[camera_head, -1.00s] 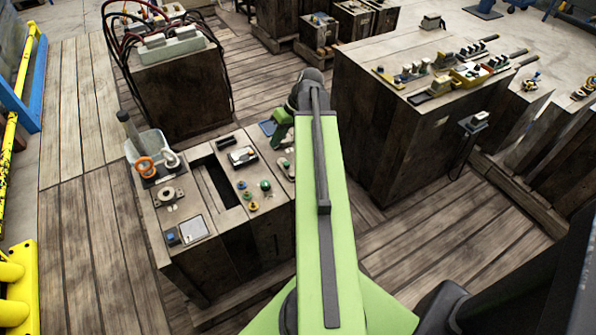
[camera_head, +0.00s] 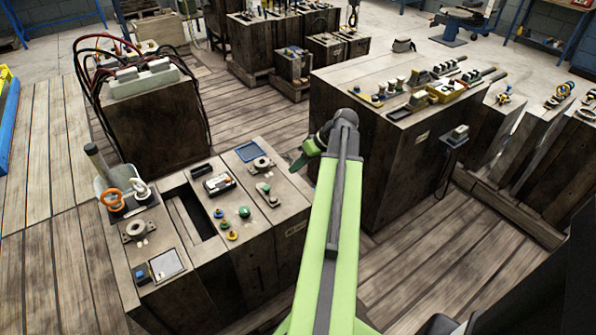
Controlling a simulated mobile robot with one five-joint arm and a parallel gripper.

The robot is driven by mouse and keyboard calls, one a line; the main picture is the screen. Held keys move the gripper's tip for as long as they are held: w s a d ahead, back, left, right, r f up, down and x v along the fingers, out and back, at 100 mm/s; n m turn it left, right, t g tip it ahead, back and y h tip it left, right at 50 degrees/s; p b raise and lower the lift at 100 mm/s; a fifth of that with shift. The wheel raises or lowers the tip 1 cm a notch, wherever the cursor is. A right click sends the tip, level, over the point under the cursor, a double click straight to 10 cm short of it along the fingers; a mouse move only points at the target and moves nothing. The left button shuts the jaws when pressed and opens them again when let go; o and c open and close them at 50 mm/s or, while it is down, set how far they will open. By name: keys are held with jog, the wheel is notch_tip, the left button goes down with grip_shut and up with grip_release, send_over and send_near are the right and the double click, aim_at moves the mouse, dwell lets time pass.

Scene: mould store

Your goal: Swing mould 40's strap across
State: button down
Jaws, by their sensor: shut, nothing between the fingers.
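My gripper (camera_head: 297,166) is small in view, shut and empty, pointing left and down just beyond the near mould's right top edge. It appears apart from the plate.
A grey tub (camera_head: 118,180) with orange and white rings stands on the near block's left. A box with dark red hoses (camera_head: 145,78) is behind. Yellow tools (camera_head: 445,92) lie on the right mould. Open plank floor (camera_head: 400,255) lies right of my arm.

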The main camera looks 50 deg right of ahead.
aim_at(279, 188)
jog(key=b+x, duration=0.4)
jog(key=x, duration=0.2)
jog(key=shift+f, duration=0.45)
jog(key=a, duration=0.2)
jog(key=w+a+r+p, duration=0.1)
jog(key=shift+a, duration=0.4)
jog(key=shift+d, duration=0.35)
jog(key=shift+a, duration=0.15)
